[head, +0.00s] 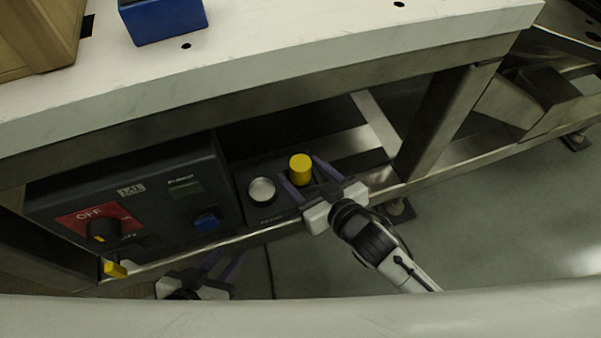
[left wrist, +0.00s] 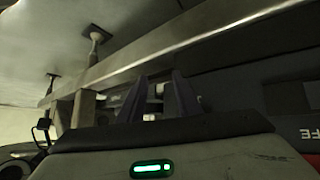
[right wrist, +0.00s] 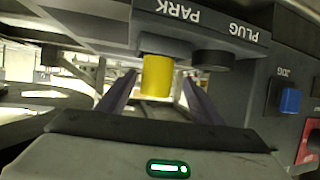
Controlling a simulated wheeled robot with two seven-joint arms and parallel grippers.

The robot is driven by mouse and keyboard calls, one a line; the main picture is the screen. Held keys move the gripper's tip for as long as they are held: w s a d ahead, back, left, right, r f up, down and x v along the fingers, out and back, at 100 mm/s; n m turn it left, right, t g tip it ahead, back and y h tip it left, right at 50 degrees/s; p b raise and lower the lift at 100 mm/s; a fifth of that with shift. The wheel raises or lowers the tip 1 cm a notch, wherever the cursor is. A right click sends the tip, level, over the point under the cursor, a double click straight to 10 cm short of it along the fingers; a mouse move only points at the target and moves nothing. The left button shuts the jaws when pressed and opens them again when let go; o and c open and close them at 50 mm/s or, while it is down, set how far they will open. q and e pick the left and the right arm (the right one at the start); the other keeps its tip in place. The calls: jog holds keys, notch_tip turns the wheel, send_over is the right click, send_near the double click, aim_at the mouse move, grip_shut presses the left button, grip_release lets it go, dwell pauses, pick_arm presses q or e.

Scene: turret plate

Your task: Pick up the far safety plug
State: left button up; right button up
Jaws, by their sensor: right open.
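The yellow safety plug (head: 301,168) stands in the dark holder block under the table. In the right wrist view the yellow plug (right wrist: 157,77) sits at the PARK label. My right gripper (head: 307,180) is open, its two fingers on either side of the plug's line, with a gap to each finger. I cannot tell how far the tips reach along the plug. My left gripper (head: 224,260) is low, in front of the control box. In the left wrist view its fingers (left wrist: 157,92) are apart with nothing held between them.
Beside the yellow plug is a round socket (head: 262,190) near the PLUG label. The control box (head: 160,190) carries a black OFF switch (head: 103,231) and a blue button (head: 206,221). The white tabletop (head: 300,50) overhangs; a metal leg (head: 440,120) stands right of the holder.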

aim_at(293, 159)
jog(key=x, duration=0.2)
jog(key=b+x, duration=0.1)
jog(key=x, duration=0.2)
jog(key=shift+w+r, duration=0.3)
jog(key=shift+w, duration=0.2)
jog(key=c, duration=1.2)
jog(key=shift+r, duration=0.15)
jog(key=shift+c, duration=0.7)
